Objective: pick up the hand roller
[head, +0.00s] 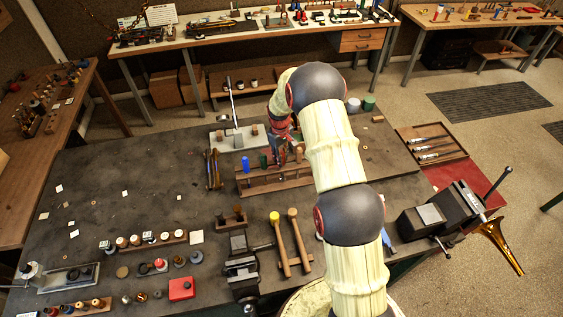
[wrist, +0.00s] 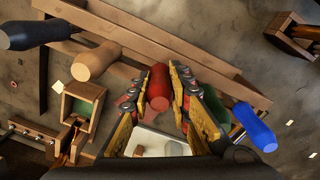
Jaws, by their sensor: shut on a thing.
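A wooden tool rack (head: 272,185) stands on the dark bench in the head view; its rail (wrist: 165,42) crosses the wrist view. My gripper (head: 280,152) is low over this rack. In the wrist view its fingers (wrist: 161,72) are shut on a red handle (wrist: 158,88) from both sides. The tool's working end is hidden, so I cannot tell by shape that it is the hand roller. I cannot tell whether it still touches the rack.
A blue handle (wrist: 255,127) and a green handle (wrist: 226,108) are close on one side. A wooden handle (wrist: 96,63) and a dark handle (wrist: 35,33) are on the other. Mallets (head: 277,240) lie in front of the rack. The bench's left part is mostly clear.

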